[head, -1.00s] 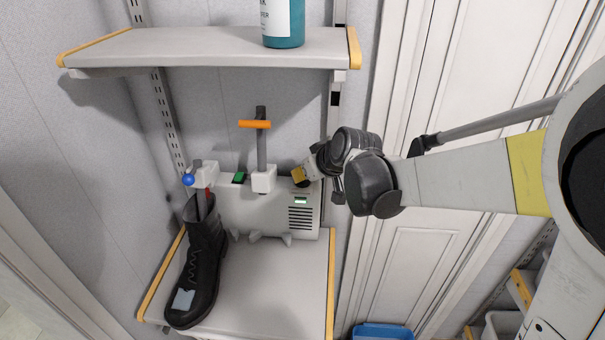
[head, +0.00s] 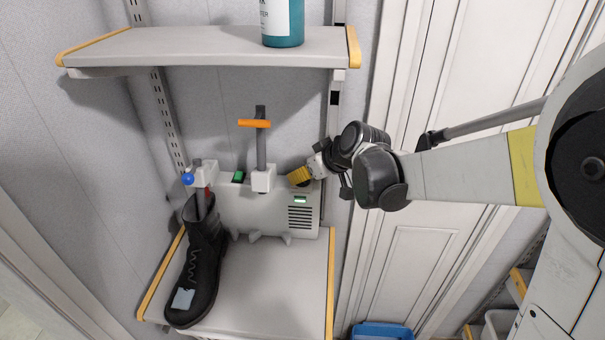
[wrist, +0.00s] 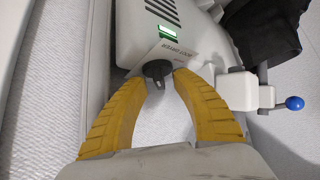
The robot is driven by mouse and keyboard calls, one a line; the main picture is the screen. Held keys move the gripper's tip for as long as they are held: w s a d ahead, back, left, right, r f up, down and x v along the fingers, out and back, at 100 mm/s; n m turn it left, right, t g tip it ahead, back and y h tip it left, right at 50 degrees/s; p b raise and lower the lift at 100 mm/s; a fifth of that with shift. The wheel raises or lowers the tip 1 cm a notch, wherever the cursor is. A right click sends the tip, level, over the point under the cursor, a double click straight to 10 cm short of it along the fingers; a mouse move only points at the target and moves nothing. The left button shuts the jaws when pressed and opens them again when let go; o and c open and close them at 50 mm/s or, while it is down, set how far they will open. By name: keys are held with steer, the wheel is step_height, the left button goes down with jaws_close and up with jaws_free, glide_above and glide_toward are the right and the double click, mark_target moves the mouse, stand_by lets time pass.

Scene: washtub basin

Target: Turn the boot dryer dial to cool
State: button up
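The boot dryer (head: 265,215) is a light grey unit standing at the back of the lower shelf, with a vent grille and a small lit green display (head: 300,199). Its black dial (wrist: 157,69) shows in the wrist view on the edge of the body, its pointer tab towards the bottom of the picture. My gripper (wrist: 160,74) has its yellow fingertips on either side of the dial, closed in against it. In the head view my gripper (head: 299,177) is at the dryer's upper right corner and hides the dial. The dial's markings are not readable.
A black boot (head: 196,268) stands on the left of the lower shelf (head: 275,285). The dryer also has an orange-topped post (head: 255,123), a blue knob (head: 188,179) and a green switch (head: 239,176). An upper shelf (head: 210,45) holds a teal bottle (head: 283,22).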

steer(key=shift+r, duration=0.1)
steer(key=v, duration=1.2)
steer(key=shift+s, duration=0.1)
steer(key=s+d+f+m+h+b, duration=0.1)
steer(key=s+d+f+m, duration=0.1)
steer(key=s, duration=0.4)
steer(key=s+d+f+m+h+b, duration=0.1)
steer(key=s+d+f+m+h, duration=0.1)
steer(key=s, duration=0.5)
steer(key=s+d+f+m+h+b, duration=0.1)
steer(key=s+d+f+m+h, duration=0.1)
steer(key=s+d+f, duration=0.2)
steer(key=s+f, duration=0.1)
steer(key=s, duration=0.2)
steer(key=shift+s+f+m+b, duration=0.2)
steer(key=shift+f+m+b, duration=0.1)
steer(key=shift+f+m, duration=0.1)
steer(key=shift+d, duration=0.1)
